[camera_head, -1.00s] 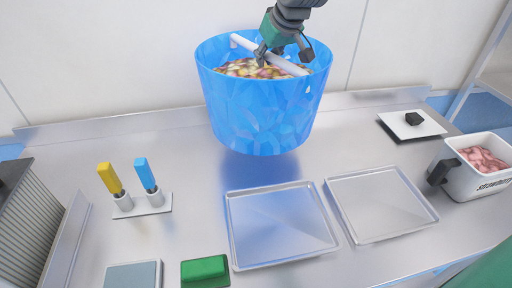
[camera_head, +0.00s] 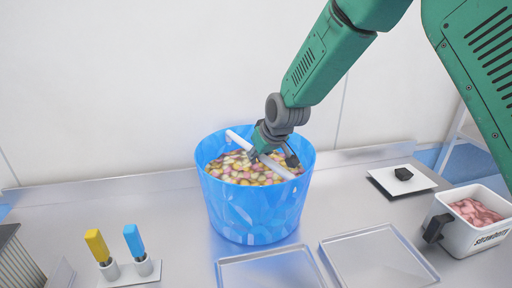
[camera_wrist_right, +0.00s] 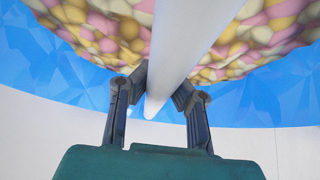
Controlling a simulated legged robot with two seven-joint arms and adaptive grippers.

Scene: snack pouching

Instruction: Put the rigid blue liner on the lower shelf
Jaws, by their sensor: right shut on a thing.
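The blue liner (camera_head: 255,212) is a faceted, see-through tub full of pink, yellow and white sweets (camera_head: 245,170). A white bar (camera_head: 238,140) runs across its top. My right gripper (camera_head: 270,158) is shut on this bar near its middle. In the right wrist view the two fingers (camera_wrist_right: 155,100) lie on either side of the white bar (camera_wrist_right: 185,45), with sweets beyond. The liner is upright over the steel worktop; I cannot tell whether its base touches the worktop. No lower shelf shows clearly. My left gripper is not in view.
Two shallow metal trays (camera_head: 372,262) lie at the front. A white tub of pink pieces (camera_head: 470,225) stands at the right, near a white plate with a black knob (camera_head: 403,180). A holder with yellow and blue handles (camera_head: 130,272) is at the left.

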